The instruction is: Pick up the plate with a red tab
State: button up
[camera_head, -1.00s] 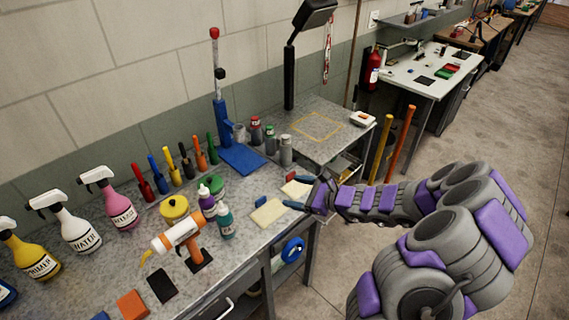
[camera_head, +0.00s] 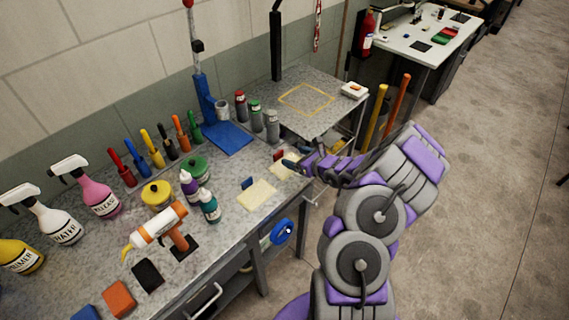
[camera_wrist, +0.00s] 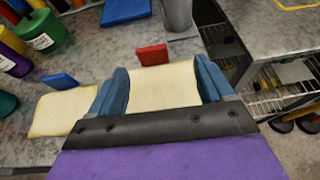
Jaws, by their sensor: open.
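The plate with a red tab is a pale cream plate (camera_wrist: 162,85) in the wrist view, with its red tab (camera_wrist: 152,55) standing up at the far edge. It also shows in the head view as a cream plate (camera_head: 283,170) with a red tab (camera_head: 279,155), partly covered by my gripper. My gripper (camera_wrist: 163,78) is open, its two blue fingers to the left and right of the plate. I cannot tell whether they touch it. The plate's near part is hidden behind the dark gripper body.
A similar cream plate (camera_head: 257,195) with a blue tab (camera_head: 247,183) lies to the left. A grey can (camera_wrist: 177,15) stands just beyond the red tab. Bottles and a blue-based press stand (camera_head: 227,138) are farther left and back. The bench edge is close on the right.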

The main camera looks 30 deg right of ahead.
aim_at(280, 154)
jog(key=shift+x, duration=1.2)
jog(key=shift+w+a+f, duration=0.1)
jog(key=shift+w+f, duration=0.1)
jog(key=shift+w, duration=0.05)
jog(key=w+a+f, duration=0.1)
jog(key=w+a+f+b, duration=0.1)
jog(key=w+a, duration=0.1)
jog(key=shift+w, duration=0.3)
jog(key=shift+w+d+f, duration=0.2)
jog(key=shift+w+d, duration=0.15)
jog(key=shift+d, duration=0.15)
jog(key=shift+a+r, duration=0.1)
jog(key=shift+a, duration=0.45)
jog(key=c, duration=0.6)
jog(key=shift+d, duration=0.4)
jog(key=c, duration=0.5)
